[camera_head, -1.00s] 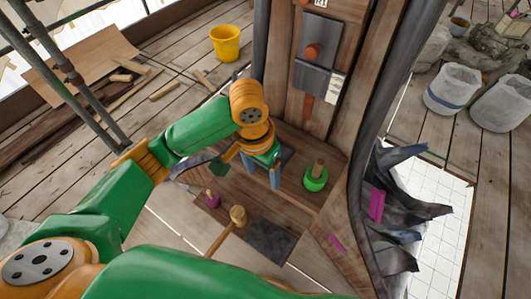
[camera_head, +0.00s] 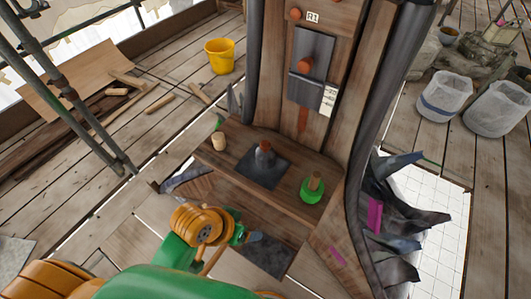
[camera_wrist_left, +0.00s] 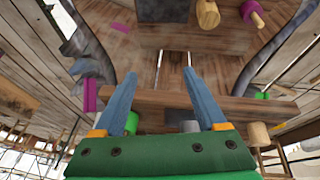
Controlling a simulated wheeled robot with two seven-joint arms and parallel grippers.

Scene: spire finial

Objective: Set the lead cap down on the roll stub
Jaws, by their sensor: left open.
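A dark grey, rounded cap-like piece, apparently the lead cap (camera_head: 265,154), stands upright on a grey sheet (camera_head: 248,171) on the wooden shelf. Anything beneath it, such as a stub, is hidden. It shows as a grey shape beyond my fingers in the left wrist view (camera_wrist_left: 181,119). My left gripper (camera_head: 254,236) is open and empty, in front of and below the shelf, apart from the cap. Its two blue fingers (camera_wrist_left: 162,100) are spread wide in the left wrist view. My right gripper is not in view.
A mallet head (camera_wrist_left: 207,13) and a pink piece (camera_wrist_left: 250,10) show in the wrist view. Torn dark sheets (camera_head: 392,215) jut out at right.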

